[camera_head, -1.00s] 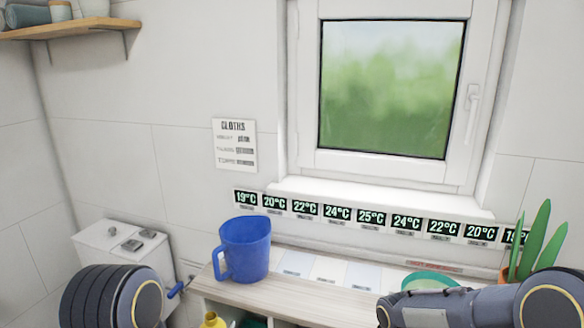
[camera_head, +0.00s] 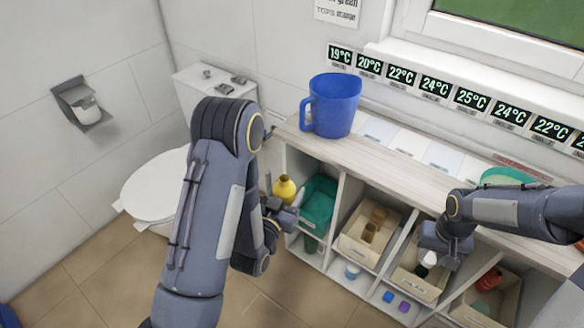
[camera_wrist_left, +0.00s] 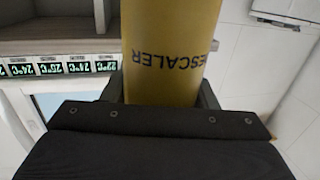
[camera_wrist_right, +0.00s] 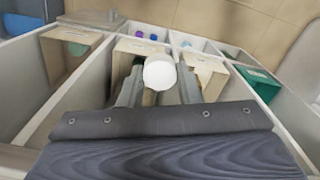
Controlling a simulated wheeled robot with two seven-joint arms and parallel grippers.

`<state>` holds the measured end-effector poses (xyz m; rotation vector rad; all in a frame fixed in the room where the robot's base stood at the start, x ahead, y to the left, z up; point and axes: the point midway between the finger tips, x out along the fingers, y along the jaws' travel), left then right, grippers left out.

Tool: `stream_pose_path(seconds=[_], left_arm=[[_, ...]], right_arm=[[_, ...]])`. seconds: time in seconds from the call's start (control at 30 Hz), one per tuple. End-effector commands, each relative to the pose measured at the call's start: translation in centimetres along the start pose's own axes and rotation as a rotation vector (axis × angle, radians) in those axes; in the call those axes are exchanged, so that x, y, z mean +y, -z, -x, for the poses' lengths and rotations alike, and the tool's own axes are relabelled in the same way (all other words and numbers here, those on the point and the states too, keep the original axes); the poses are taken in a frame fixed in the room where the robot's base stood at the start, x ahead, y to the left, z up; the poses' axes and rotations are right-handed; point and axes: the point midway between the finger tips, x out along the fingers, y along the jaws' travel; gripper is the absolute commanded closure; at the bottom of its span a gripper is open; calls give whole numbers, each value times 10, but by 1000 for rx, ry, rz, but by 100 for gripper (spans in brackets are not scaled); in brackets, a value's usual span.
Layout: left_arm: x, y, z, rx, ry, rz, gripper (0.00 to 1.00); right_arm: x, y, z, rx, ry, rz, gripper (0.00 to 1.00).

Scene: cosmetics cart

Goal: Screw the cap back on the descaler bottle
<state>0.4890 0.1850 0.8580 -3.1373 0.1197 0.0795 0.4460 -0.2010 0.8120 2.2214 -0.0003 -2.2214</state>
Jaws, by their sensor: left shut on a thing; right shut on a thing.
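The bottle's mouth is too small to make out. My right gripper (camera_head: 430,263) is shut on a small white round cap (camera_wrist_right: 159,74), held between its fingertips in the right wrist view. The cap also shows as a white spot in the head view, above the open bins and well to the right of the bottle.
The cabinet's wooden top (camera_head: 385,160) carries a blue jug (camera_head: 332,105) and a green bowl (camera_head: 508,177). Below are compartments with beige bins (camera_head: 365,238), a teal bin (camera_head: 318,200) and small coloured items. A toilet (camera_head: 155,190) stands at left. Floor in front is free.

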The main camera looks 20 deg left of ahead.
Motion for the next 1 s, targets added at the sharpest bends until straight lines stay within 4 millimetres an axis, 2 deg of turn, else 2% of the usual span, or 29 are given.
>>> stream_pose_path(seconds=[0.3, 0.5, 0.7, 1.0], left_arm=[[80, -20, -19, 4, -361, -19, 94], [120, -30, -27, 4, -543, -26, 94], [137, -34, -30, 2, -619, -31, 94], [138, -35, -30, 0, -625, -31, 94]], right_arm=[[0, 0, 0, 0, 0, 0, 93], [0, 0, 0, 0, 0, 0, 93], [0, 0, 0, 0, 0, 0, 93], [0, 0, 0, 0, 0, 0, 93]])
